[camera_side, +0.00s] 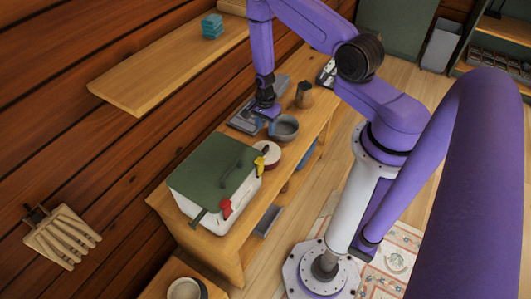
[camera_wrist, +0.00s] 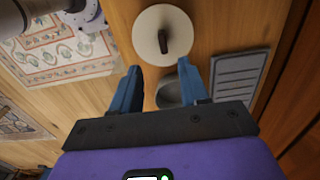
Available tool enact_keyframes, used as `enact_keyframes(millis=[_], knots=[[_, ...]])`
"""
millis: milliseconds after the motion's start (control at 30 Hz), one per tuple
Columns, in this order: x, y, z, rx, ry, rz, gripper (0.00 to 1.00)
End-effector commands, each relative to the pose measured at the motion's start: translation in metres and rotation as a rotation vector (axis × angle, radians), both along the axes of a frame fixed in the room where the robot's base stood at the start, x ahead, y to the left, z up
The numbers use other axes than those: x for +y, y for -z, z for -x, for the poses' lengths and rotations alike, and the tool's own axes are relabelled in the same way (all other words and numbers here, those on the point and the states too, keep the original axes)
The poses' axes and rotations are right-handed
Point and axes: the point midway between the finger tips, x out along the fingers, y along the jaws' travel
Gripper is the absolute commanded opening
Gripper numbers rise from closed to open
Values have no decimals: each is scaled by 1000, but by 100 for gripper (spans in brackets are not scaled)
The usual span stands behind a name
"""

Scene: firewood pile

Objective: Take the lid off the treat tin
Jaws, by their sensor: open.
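The treat tin appears to be the round, pale container with a reddish side (camera_side: 268,157), standing beside a big green-lidded box in the side view. In the wrist view a round cream lid (camera_wrist: 146,45) with a dark knob (camera_wrist: 163,39) lies just past my fingertips, at the top. My gripper (camera_side: 268,112) is open and empty, pointing down over the bench, farther back than the tin. In the wrist view my gripper (camera_wrist: 158,67) shows two blue fingers apart, with a grey pot (camera_wrist: 170,94) seen between them. The tin's side is hidden there.
The grey pot (camera_side: 285,128) stands between my gripper and the tin. The green-lidded box (camera_side: 212,170) with red and yellow latches crowds the tin's near side. A brown jug (camera_side: 304,96) and a grey slatted panel (camera_wrist: 238,76) are also close by.

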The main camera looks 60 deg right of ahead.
Motion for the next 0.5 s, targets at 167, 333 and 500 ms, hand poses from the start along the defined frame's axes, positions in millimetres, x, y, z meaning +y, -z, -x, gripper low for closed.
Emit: enact_keyframes(millis=[167, 333, 500], knots=[[0, 26, 1, 1, -1, 0, 45], [0, 49, 0, 0, -1, 0, 45], [-1, 64, 0, 0, -1, 0, 45]])
